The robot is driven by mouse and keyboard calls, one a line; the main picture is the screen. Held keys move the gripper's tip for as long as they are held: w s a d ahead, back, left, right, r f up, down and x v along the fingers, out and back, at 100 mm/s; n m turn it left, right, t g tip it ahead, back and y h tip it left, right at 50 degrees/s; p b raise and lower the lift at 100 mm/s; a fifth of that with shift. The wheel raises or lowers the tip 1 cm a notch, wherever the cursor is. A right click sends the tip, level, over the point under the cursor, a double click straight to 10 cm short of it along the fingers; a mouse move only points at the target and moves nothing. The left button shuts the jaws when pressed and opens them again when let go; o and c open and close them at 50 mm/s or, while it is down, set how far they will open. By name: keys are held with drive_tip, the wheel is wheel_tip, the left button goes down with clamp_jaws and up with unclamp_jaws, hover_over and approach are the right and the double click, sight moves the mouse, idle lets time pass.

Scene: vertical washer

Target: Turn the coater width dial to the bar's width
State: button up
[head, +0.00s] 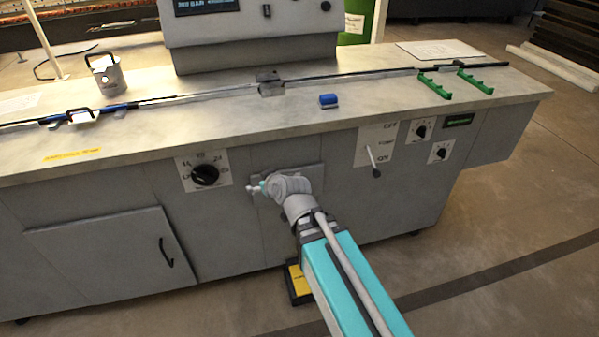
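A large black dial (205,175) sits on a white plate with numbers around it, on the front panel of the grey bench. The numbers are small, and I cannot surely read where its pointer stands. My gripper (256,188) is to the right of the dial and a little lower, apart from it, in front of the panel. It is small and seen partly end on, so I cannot tell if its fingers are open or shut. A long thin dark bar (345,75) lies across the bench top and passes through a small grey block (270,84).
A switch lever (372,160) and two small knobs (422,130) (440,151) are on the panel to the right. A yellow-and-black pedal (298,284) is on the floor below my arm. A cabinet door (105,262) is at lower left. Green racks (434,86) stand on top.

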drive_tip(key=s+d+r+m+g+h+p, duration=0.1)
drive_tip(key=d+g+p, duration=0.1)
drive_tip(key=d+p, duration=0.2)
drive_tip(key=s+d+r+m+g+h+p, duration=0.1)
drive_tip(key=d+r+g+h+p, duration=0.1)
drive_tip(key=d+p, duration=0.2)
drive_tip(key=shift+s+d+r+p, duration=0.3)
drive_tip(key=shift+s+d+p, duration=0.1)
drive_tip(key=shift+d, duration=0.9)
drive_tip(key=s+d+r+m+g+h+p, duration=0.1)
drive_tip(key=s+d+r+g+p, duration=0.1)
drive_tip(key=d, duration=0.3)
drive_tip(key=s+d+r+m+g+h+p, duration=0.1)
drive_tip(key=s+d+r+m+g+p, duration=0.1)
drive_tip(key=s+d+r+p, duration=0.1)
drive_tip(key=s+d+r+m+g+h+p, duration=0.1)
drive_tip(key=s+d+r+m+p, duration=0.1)
drive_tip(key=d+p, duration=0.3)
drive_tip(key=shift+s+d+r+g+p, duration=0.3)
drive_tip(key=shift+s+d+g, duration=0.1)
drive_tip(key=shift+s+d, duration=0.5)
drive_tip(key=shift+a, duration=0.1)
idle(1.1)
